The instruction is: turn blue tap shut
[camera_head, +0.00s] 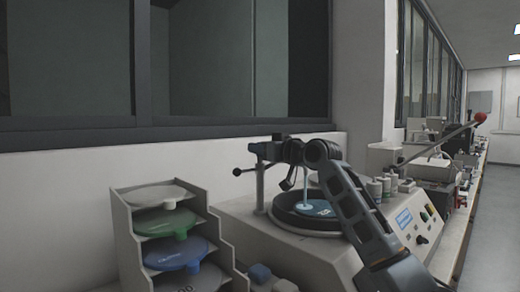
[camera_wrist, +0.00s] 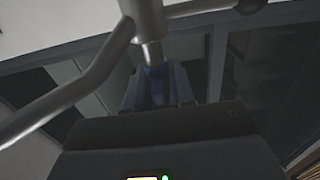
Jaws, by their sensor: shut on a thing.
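The tap is a metal post (camera_head: 261,190) at the back left of a round machine bowl, with a side lever ending in a dark knob (camera_head: 237,172). In the wrist view its metal stem and arms (camera_wrist: 148,22) cross the top, and a bluish part (camera_wrist: 156,72) sits between my fingers. My gripper (camera_head: 264,150) reaches in from the right at the top of the post; the wrist view shows it (camera_wrist: 157,92) closed around the stem's end. A pale blue vertical streak (camera_head: 304,190), seemingly water, runs down to the blue disc (camera_head: 316,208). The tap's blue marking is hidden in the head view.
A grey rack (camera_head: 125,225) with several coloured discs stands to the left. The machine (camera_head: 300,250) has a control panel with buttons on its right. Wall and windows lie close behind.

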